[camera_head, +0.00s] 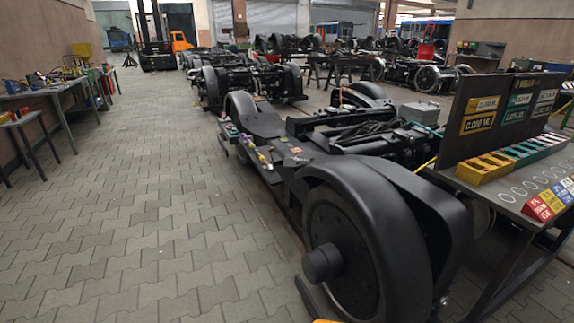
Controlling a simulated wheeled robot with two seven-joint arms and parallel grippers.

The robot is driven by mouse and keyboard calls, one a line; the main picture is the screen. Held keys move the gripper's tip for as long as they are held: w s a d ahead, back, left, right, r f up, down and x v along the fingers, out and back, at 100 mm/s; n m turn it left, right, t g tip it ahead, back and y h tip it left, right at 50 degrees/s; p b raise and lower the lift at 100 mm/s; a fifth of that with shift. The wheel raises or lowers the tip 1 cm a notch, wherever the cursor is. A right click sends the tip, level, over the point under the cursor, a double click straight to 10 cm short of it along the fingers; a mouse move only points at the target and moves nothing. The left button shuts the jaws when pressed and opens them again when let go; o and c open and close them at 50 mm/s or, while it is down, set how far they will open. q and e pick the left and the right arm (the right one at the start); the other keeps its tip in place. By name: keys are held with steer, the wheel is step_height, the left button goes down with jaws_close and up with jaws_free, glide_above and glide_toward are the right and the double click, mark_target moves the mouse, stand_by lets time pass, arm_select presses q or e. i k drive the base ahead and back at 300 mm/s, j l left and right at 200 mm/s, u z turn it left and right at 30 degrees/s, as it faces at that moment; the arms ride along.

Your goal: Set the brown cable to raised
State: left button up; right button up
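A black tram bogie (290,150) stands on the paved floor in the middle and right of the head view. I cannot make out a brown cable with certainty. A thin orange-brown line (341,96) rises at the bogie's far end, too small to tell what it is. A thin teal line (425,130) and a yellow line (426,163) show at its right side. Dark hoses lie over the middle of the frame. Neither of my grippers is in view.
A workbench (512,212) with yellow, green and red boxes and a dark upright sign board (500,118) stands at right. Tool tables (60,90) line the left wall. More bogies and a forklift (155,45) stand behind. The paved floor (130,200) at left is clear.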

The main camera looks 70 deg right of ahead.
mark_target(269, 167)
steer(key=i+l+z, duration=0.25)
steer(key=z, duration=0.15)
steer(key=i+l+z, duration=0.15)
steer(key=i+z, duration=0.2)
steer(key=i, duration=0.15)
steer(key=i+z, duration=0.4)
steer(key=i+j+z, duration=0.1)
steer(key=i+z, duration=1)
steer(key=z, duration=0.15)
steer(key=i+j+z, duration=0.25)
steer(key=z, duration=0.2)
steer(key=i+j+z, duration=0.45)
steer(key=k+l, duration=0.05)
steer(key=l, duration=0.05)
